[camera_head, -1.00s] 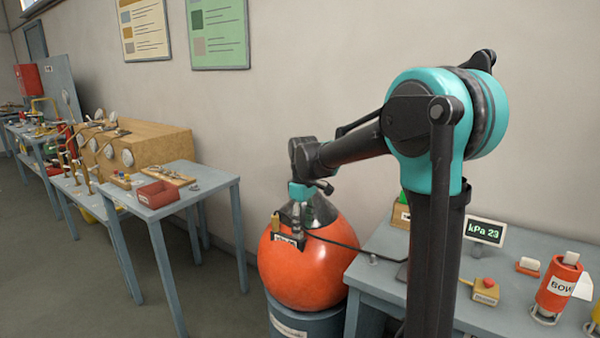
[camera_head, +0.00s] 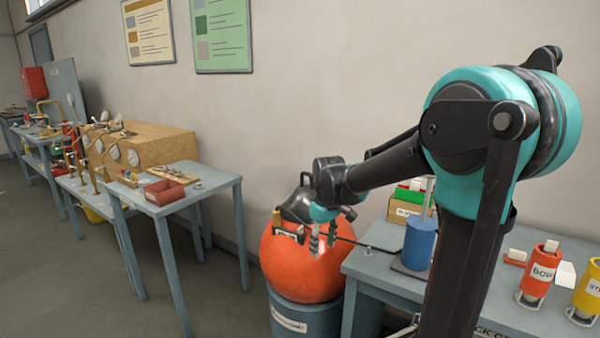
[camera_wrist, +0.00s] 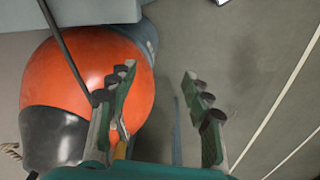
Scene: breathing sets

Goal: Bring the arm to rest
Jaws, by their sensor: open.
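My arm reaches out from the right in the head view, black with teal joints. My gripper (camera_head: 323,242) hangs in front of the orange ball-shaped vessel (camera_head: 293,268), with its fingers apart and nothing between them. In the wrist view my gripper (camera_wrist: 160,105) is open, with the orange vessel (camera_wrist: 90,75) behind and beside the left finger. Whether that finger touches the vessel, I cannot tell.
The vessel sits on a grey-blue drum (camera_head: 300,318). The right table (camera_head: 372,268) holds a blue cylinder (camera_head: 420,243), a red cylinder (camera_head: 540,272) and a yellow one (camera_head: 590,288). A side table (camera_head: 205,188) with a red tray (camera_head: 165,192) stands left. The floor between is clear.

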